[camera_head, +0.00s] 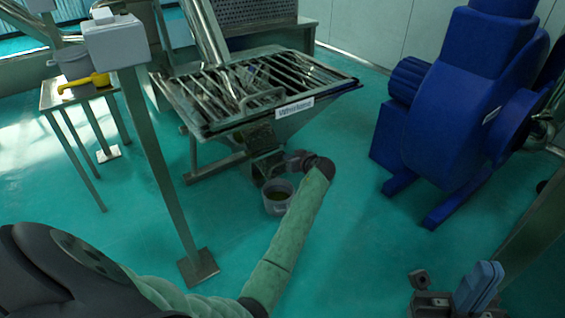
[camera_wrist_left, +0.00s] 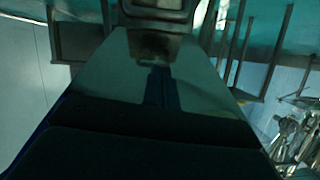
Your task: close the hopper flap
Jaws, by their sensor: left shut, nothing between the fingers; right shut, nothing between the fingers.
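The hopper (camera_head: 318,105), with a bar grate on top and a white label, stands at the upper middle of the head view. Its sloping metal wall (camera_wrist_left: 100,78) fills the middle of the left wrist view. The dark outlet (camera_head: 262,140) is low on its front; I cannot clearly make out the flap or its angle. My left gripper (camera_wrist_left: 158,75) is shut, its dark blue fingers in front of the hopper wall. In the head view its wrist is beside the outlet and the fingertips are hard to separate from it. My right gripper (camera_head: 487,275) is shut and empty at the lower right, far from the hopper.
A small grey bucket (camera_head: 277,197) stands on the floor below the outlet, close to my left arm. A metal post (camera_head: 163,165) stands left of the hopper. A big blue machine (camera_head: 450,100) is on the right. The green floor between is clear.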

